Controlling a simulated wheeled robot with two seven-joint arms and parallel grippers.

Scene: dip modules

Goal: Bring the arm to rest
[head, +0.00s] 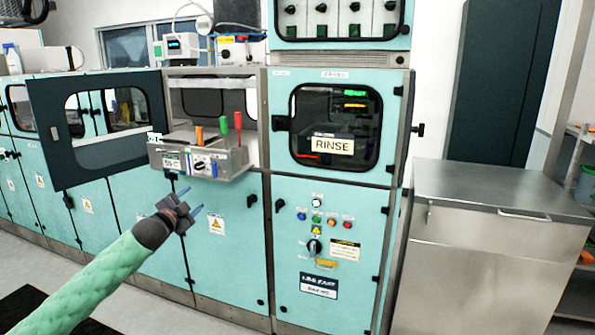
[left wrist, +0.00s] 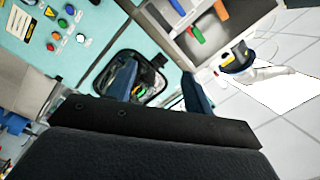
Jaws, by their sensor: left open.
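My left arm, in a green sleeve, reaches in from the lower left of the head view. Its gripper (head: 188,204) is open and empty, with two blue fingers apart, in front of the teal cabinet doors and below the metal control box. In the left wrist view the blue fingers (left wrist: 160,88) stand apart with nothing held between them. My right gripper shows in neither view.
A metal control box (head: 200,160) with coloured handles juts out above the gripper. A dark-framed door (head: 95,158) stands open at left. The RINSE cabinet (head: 335,230) and a steel counter (head: 495,190) are on the right.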

